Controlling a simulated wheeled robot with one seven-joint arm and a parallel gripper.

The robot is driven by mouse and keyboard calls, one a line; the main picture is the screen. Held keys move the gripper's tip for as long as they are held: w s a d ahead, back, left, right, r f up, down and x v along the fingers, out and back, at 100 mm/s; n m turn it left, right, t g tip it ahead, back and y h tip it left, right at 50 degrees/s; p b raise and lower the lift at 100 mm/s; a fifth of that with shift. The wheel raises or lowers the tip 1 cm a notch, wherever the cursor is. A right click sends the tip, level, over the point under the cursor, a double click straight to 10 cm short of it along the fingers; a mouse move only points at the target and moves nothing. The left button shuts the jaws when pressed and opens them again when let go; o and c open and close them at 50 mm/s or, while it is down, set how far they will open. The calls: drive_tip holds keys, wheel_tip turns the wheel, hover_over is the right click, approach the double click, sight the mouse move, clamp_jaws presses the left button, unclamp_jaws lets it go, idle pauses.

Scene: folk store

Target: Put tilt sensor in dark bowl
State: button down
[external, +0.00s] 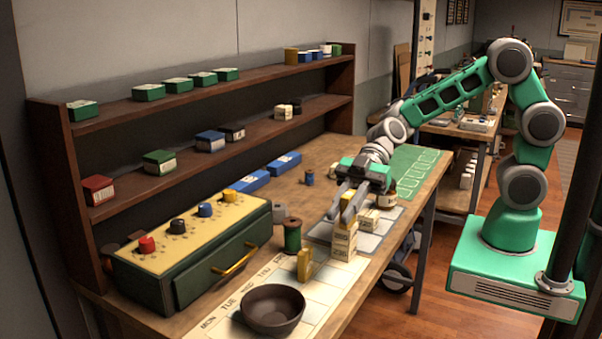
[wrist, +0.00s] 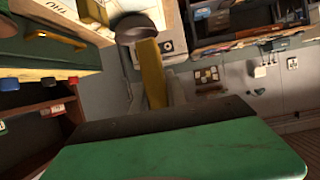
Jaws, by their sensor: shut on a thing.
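My gripper (external: 345,207) is over the workbench, shut on a narrow yellow piece (external: 348,197), which I take to be the tilt sensor. The fingers partly hide it in the external view. In the wrist view the yellow piece (wrist: 151,75) shows as a long strip between the fingers. The dark bowl (external: 272,311) stands upright at the near end of the bench, on a calendar sheet. It looks empty. My gripper is apart from it, farther back and to the right. The bowl also shows at the top of the wrist view (wrist: 135,28).
A yellow block (external: 304,265) and a green spool (external: 292,236) stand between bowl and gripper. Stacked small boxes (external: 343,243) stand just below my gripper. A green control box (external: 190,255) with knobs and a brass handle fills the left. Shelves (external: 220,135) line the wall.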

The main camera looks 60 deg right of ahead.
drive_tip(key=s+a+r, duration=0.3)
drive_tip(key=s+a, duration=0.3)
drive_tip(key=a, duration=0.3)
drive_tip(key=w+a+f+p, duration=0.1)
drive_tip(key=w+a+f, duration=0.1)
drive_tip(key=a+f, duration=0.1)
drive_tip(key=w+a+f, duration=0.3)
drive_tip(key=a, duration=0.1)
drive_tip(key=w+a+f+p, duration=0.1)
drive_tip(key=w+a+f, duration=0.2)
drive_tip(key=f, duration=0.1)
drive_tip(key=shift+w+a+p, duration=0.25)
drive_tip(key=shift+a+p, duration=0.1)
drive_tip(key=shift+a, duration=0.05)
drive_tip(key=f, duration=0.1)
drive_tip(key=f+p, duration=0.1)
drive_tip(key=f, duration=0.1)
drive_tip(key=shift+w+a+f, duration=0.15)
drive_tip(key=shift+a, duration=0.05)
drive_tip(key=shift+f, duration=0.1)
drive_tip(key=shift+f+b, duration=0.35)
drive_tip(key=shift+b, duration=0.05)
drive_tip(key=shift+f, duration=0.15)
